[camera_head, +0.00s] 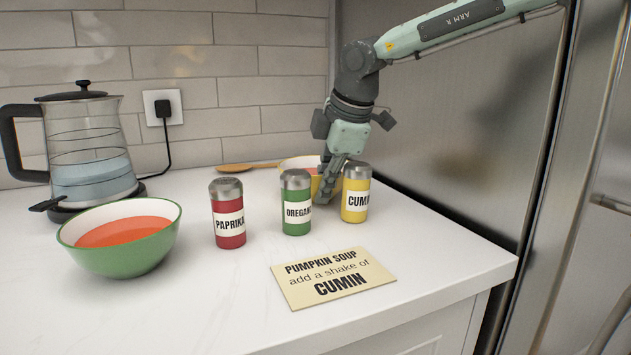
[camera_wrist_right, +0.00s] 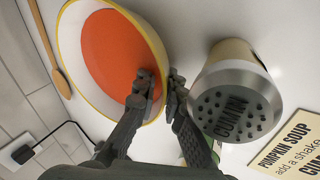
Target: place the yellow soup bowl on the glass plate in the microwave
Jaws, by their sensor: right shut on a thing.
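The yellow soup bowl (camera_head: 299,162) stands at the back of the white counter, holding orange soup; jars partly hide it in the head view. In the right wrist view the bowl (camera_wrist_right: 108,48) shows its white inside and yellow rim. My right gripper (camera_head: 325,193) points down at the bowl's near rim. In the wrist view the right gripper (camera_wrist_right: 161,92) is shut on the rim, one finger inside the bowl and one outside. The microwave, its glass plate and my left gripper are not in view.
Paprika (camera_head: 228,214), oregano (camera_head: 296,202) and cumin (camera_head: 356,193) jars stand in front of the bowl, cumin close to my fingers. A green soup bowl (camera_head: 122,258), kettle (camera_head: 88,150), wooden spoon (camera_head: 245,167) and recipe card (camera_head: 333,278) are also there. A steel fridge (camera_head: 470,120) stands right.

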